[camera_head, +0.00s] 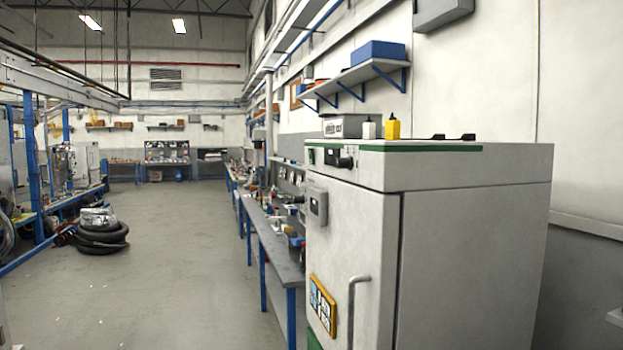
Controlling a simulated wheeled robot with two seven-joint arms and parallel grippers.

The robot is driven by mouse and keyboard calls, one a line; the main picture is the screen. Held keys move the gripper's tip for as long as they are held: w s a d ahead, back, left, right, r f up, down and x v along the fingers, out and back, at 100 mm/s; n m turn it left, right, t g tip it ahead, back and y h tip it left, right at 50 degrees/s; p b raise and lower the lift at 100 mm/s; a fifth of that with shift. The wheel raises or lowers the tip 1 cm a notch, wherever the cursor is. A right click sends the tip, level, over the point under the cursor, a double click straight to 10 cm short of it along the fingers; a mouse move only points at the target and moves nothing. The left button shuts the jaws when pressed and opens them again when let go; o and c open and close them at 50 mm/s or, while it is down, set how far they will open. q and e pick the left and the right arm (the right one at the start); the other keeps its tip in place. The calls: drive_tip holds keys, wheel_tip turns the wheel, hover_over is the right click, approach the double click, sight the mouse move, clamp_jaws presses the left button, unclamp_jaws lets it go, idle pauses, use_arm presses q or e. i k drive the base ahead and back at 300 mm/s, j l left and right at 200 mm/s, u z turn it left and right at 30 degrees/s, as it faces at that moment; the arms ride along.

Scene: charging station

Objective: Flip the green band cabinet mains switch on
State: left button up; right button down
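The green band cabinet (470,235) is a tall off-white box on the right, with a green band (420,148) along its top edge. Its narrow front faces left and carries a door with a grey vertical handle (352,305). Above the door is a small dark control panel (331,157) with a black knob or switch (346,162) at its right end. A small green spot (311,155) shows left of the panel. The panel is seen at a slant and is too small to tell the switch's position. Neither of my grippers is in view.
A grey box (318,206) and a yellow-framed sign (322,306) are on the cabinet door. Bottles, including a yellow one (392,126), stand on top. A long workbench (277,250) runs behind it. The floor (180,270) to the left is open; black hoses (100,238) lie beyond.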

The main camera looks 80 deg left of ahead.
sight(310, 153)
drive_tip(key=u, duration=0.45)
drive_tip(key=i+u, duration=0.1)
drive_tip(key=u, duration=0.75)
drive_tip(key=i+l+u, duration=0.1)
drive_tip(key=u, duration=0.35)
drive_tip(key=l+u, duration=0.1)
drive_tip(key=u, duration=0.3)
drive_tip(key=l+u, duration=0.1)
drive_tip(key=u, duration=0.35)
drive_tip(key=i+j+z, duration=0.1)
drive_tip(key=z, duration=0.2)
drive_tip(key=i+j+z, duration=0.1)
drive_tip(key=z, duration=0.25)
drive_tip(key=i+j+z, duration=0.15)
drive_tip(key=j, duration=0.2)
drive_tip(key=i+j+z, duration=0.2)
drive_tip(key=j, duration=0.15)
drive_tip(key=j+z, duration=0.15)
drive_tip(key=j, duration=0.25)
drive_tip(key=i+j, duration=0.1)
drive_tip(key=j, duration=0.25)
drive_tip(key=i+j, duration=0.15)
drive_tip(key=j, duration=0.2)
drive_tip(key=i+j, duration=0.1)
drive_tip(key=j, duration=0.25)
drive_tip(key=i+j+z, duration=0.1)
drive_tip(key=j, duration=0.25)
